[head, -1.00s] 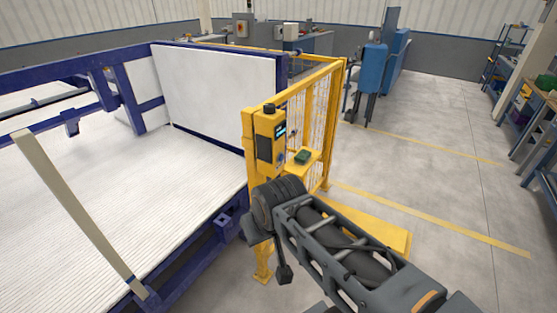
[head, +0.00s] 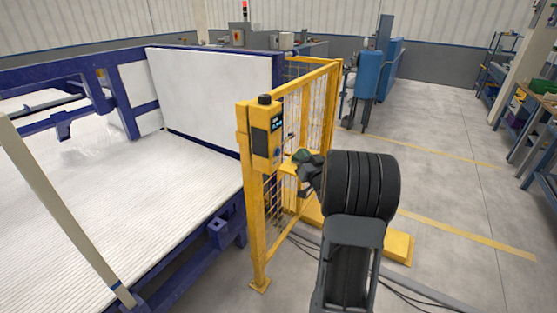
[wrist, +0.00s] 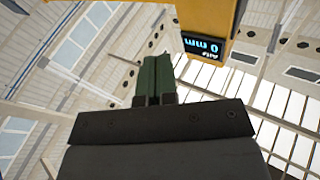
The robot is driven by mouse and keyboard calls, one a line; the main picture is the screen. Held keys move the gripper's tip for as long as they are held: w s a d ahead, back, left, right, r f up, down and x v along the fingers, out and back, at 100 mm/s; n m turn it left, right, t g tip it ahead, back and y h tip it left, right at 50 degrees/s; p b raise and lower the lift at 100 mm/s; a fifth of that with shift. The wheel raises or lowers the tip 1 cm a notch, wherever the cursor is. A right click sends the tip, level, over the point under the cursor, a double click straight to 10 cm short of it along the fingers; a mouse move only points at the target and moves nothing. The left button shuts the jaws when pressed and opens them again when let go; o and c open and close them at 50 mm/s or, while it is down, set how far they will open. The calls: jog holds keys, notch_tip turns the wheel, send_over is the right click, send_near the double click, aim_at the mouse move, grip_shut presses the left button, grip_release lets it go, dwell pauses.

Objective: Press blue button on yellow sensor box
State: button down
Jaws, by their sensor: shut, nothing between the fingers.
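The yellow sensor box (head: 260,140) is mounted on a yellow post, with a dark display on its front. In the wrist view the box (wrist: 213,14) is overhead at the upper right, and its display reads 0 mm. A small blue button (head: 277,153) shows below the display in the head view; the wrist view does not show it. My gripper (head: 306,170) is just right of the box, partly hidden by my arm; I cannot tell whether it touches anything. In the wrist view its green-tipped fingers (wrist: 153,75) are shut together and empty, pointing upward.
A blue-framed bed with a white ribbed surface (head: 150,200) lies left. The floor on the right (head: 440,150) is open.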

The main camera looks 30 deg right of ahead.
aim_at(278, 152)
jog(key=shift+s+d+f+t+y+b, duration=0.3)
jog(key=shift+s+d+f+t+y, duration=0.6)
jog(key=shift+s+d+f+t, duration=0.25)
jog(key=w+a, duration=0.4)
jog(key=w, duration=0.3)
jog(key=shift+w+a, duration=0.15)
jog(key=shift+w, duration=0.25)
